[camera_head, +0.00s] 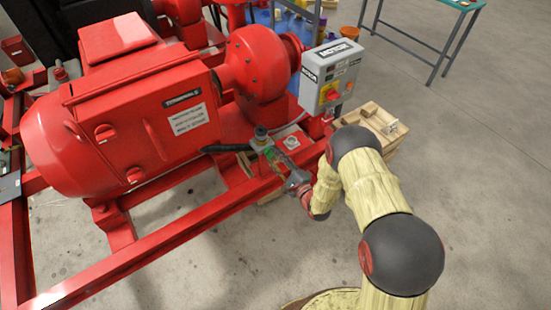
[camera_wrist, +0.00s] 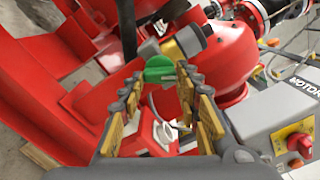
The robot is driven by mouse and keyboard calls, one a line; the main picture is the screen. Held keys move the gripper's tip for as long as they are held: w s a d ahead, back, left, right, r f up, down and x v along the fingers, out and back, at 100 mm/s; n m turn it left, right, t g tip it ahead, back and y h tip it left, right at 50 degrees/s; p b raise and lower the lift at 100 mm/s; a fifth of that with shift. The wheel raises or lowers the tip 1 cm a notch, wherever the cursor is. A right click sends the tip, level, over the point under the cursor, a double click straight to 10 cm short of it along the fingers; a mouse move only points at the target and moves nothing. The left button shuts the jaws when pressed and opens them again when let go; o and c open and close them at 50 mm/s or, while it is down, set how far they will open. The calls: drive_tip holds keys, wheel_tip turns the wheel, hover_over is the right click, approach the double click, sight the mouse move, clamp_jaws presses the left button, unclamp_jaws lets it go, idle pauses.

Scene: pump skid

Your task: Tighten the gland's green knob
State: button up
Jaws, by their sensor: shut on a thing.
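The green knob (camera_wrist: 159,68) sits between my fingertips in the wrist view. In the head view a small patch of green (camera_head: 271,154) shows at my fingertips, mostly hidden. My gripper (camera_wrist: 160,78) has yellow-padded fingers and is shut on the knob, one finger on each side. In the head view my gripper (camera_head: 279,163) reaches in from the right, over the red skid rail. A grey and yellow cylindrical fitting (camera_wrist: 187,42) with a dark cable stands just beyond the knob; I cannot tell how the two join.
A large red motor (camera_head: 120,110) fills the left. A grey control box (camera_head: 331,75) with a red switch (camera_wrist: 300,144) stands close to my gripper's right. The red skid rail (camera_head: 150,250) runs below. A wooden crate (camera_head: 372,118) is on the floor behind my arm.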

idle(0.3)
drive_tip(key=o, duration=1.1)
drive_tip(key=shift+o, duration=0.3)
drive_tip(key=v, duration=1.2)
